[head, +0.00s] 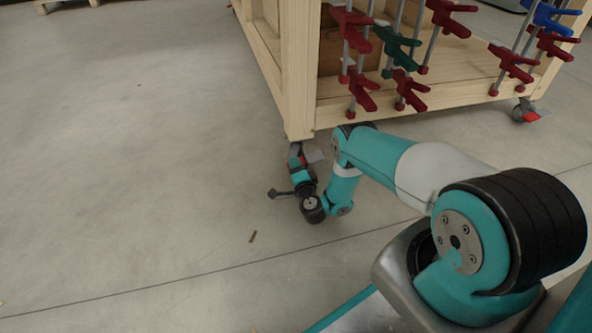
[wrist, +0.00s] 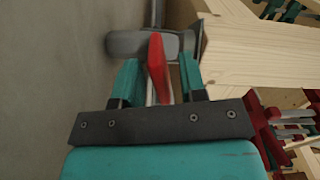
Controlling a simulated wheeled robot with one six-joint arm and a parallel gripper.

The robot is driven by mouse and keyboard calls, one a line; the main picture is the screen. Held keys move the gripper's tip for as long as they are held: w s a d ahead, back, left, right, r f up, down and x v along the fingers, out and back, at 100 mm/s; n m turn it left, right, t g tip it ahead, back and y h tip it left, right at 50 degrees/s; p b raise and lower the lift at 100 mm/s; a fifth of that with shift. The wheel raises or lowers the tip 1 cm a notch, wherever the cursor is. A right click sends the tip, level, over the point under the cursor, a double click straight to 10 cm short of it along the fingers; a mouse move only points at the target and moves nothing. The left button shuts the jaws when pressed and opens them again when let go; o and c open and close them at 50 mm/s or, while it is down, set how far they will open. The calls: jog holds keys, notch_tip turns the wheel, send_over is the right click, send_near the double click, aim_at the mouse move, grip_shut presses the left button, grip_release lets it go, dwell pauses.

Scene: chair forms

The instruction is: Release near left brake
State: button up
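The left caster's red brake (wrist: 157,62) lies between the two teal fingers of my gripper (wrist: 158,78) in the wrist view. The fingers stand apart, with a gap showing on each side of the brake, so the gripper looks open around it. The grey caster wheel (wrist: 130,44) is just beyond the fingertips. In the head view my gripper (head: 298,166) is low at the near left corner of the wooden cart, right at the caster. The brake and fingertips are small and partly hidden there by my wrist.
The wooden cart (head: 297,100) stands above my gripper, its corner post close by. Red, green and blue clamps (head: 398,45) hang on its side. Another caster with a red brake (head: 530,115) is at the right. The concrete floor (head: 130,150) to the left is mostly clear.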

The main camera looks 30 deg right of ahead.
grip_shut()
jog(key=shift+r, duration=0.1)
jog(key=shift+r+m+p, duration=0.2)
jog(key=shift+m+p, duration=0.05)
jog(key=shift+m, duration=0.45)
jog(key=shift+r+m+p, duration=0.2)
jog(key=shift+m, duration=0.5)
jog(key=shift+d+r+m+p, duration=0.1)
jog(key=shift+r+m+p, duration=0.15)
jog(key=shift+m, duration=0.45)
jog(key=shift+d+r+m+p, duration=0.1)
jog(key=shift+r+m+p, duration=0.1)
jog(key=shift+m, duration=0.5)
grip_release()
jog(key=shift+s+a+r+p, duration=0.1)
jog(key=shift+s+p, duration=0.05)
jog(key=shift+p, duration=0.2)
